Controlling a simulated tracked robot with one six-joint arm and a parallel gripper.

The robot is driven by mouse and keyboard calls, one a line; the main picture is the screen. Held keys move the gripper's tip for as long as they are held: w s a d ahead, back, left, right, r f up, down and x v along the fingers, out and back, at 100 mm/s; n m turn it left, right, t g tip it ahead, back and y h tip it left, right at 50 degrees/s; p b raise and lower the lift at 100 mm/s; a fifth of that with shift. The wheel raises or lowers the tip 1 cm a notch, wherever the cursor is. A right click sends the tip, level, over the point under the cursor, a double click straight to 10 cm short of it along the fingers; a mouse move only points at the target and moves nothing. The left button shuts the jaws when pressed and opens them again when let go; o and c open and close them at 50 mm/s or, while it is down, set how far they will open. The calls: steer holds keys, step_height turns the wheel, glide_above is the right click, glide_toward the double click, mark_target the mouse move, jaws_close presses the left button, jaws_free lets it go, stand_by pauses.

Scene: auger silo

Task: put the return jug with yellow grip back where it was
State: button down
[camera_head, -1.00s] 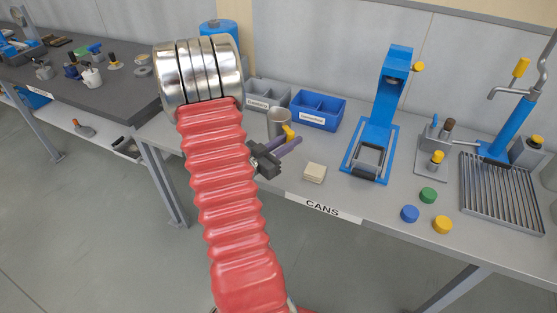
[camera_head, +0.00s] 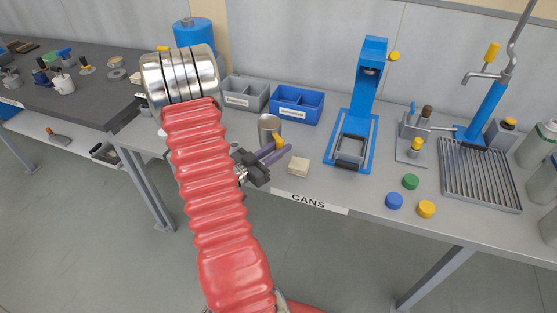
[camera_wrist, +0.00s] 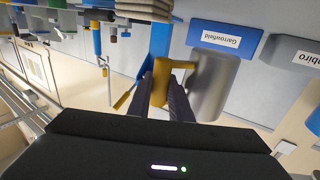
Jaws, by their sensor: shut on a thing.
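The return jug is a plain grey metal cylinder (camera_head: 268,127) with a yellow grip (camera_head: 278,141). In the head view it is in front of the blue bin, over the bench's left part. My gripper (camera_head: 276,152) is shut on the yellow grip, with its dark purple fingers on either side. In the wrist view the fingers (camera_wrist: 168,92) close on the grip (camera_wrist: 172,68), and the jug body (camera_wrist: 213,86) is to its right. I cannot tell whether the jug's base touches the bench. My red arm hides part of the bench's left end.
A grey bin (camera_head: 244,92) and a blue bin (camera_head: 296,104) stand behind the jug. A beige block (camera_head: 299,167) and the CANS label (camera_head: 308,202) are at the front. A blue press (camera_head: 362,110) stands right.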

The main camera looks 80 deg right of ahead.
steer(key=shift+f, duration=0.8)
steer(key=shift+f, duration=0.1)
steer(key=shift+f, duration=2)
steer(key=c, duration=1.6)
jaws_free()
steer(key=shift+f, duration=0.1)
steer(key=shift+v, duration=6)
